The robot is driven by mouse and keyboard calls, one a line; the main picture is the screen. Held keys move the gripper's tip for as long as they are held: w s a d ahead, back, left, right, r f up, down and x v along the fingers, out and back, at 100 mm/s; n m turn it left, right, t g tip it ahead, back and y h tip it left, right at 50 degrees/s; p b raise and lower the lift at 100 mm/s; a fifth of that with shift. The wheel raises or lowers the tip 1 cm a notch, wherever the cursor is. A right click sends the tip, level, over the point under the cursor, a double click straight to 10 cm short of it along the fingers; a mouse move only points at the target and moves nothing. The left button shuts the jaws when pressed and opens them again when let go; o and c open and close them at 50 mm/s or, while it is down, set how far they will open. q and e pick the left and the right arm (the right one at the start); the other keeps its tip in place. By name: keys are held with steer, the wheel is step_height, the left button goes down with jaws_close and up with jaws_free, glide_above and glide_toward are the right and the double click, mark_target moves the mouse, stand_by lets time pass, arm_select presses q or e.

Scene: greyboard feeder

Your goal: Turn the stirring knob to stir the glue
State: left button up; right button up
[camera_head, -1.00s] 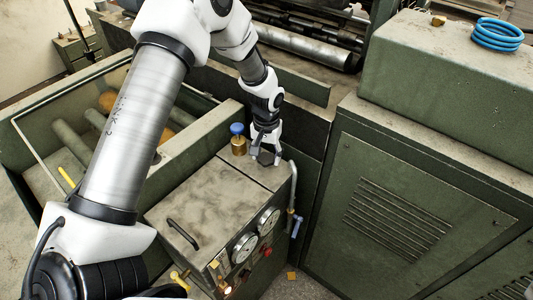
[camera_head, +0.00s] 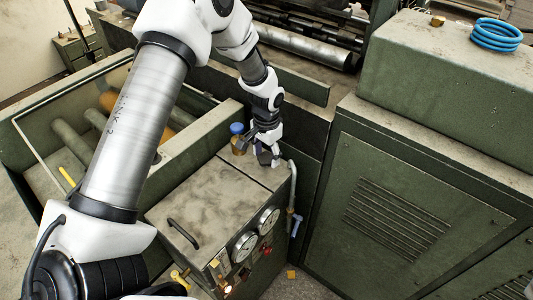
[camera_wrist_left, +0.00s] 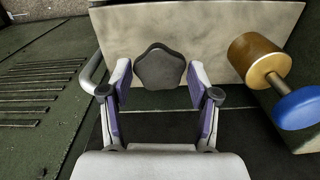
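The stirring knob (camera_wrist_left: 160,68) is a dark, lobed, star-shaped knob at the upper middle of the left wrist view. My left gripper (camera_wrist_left: 159,82) is open, with one purple-padded fingertip on each side of the knob. Narrow gaps seem to show beside it; contact cannot be told. In the head view my left gripper (camera_head: 262,152) is over the back right corner of the glue unit's top (camera_head: 205,200). There the gripper largely hides the knob. My right gripper is not in view.
A brass fitting with a blue cap (camera_head: 237,138) stands close to the left gripper, also in the left wrist view (camera_wrist_left: 260,62). A bent pipe (camera_head: 292,185) runs along the unit's right edge. Gauges (camera_head: 245,246) face front. A green louvred cabinet (camera_head: 400,220) stands to the right.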

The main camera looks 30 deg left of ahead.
mark_target(266, 157)
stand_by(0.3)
arm_select(q)
step_height(266, 157, up, 12)
stand_by(0.3)
steer(key=shift+s, duration=0.1)
stand_by(0.4)
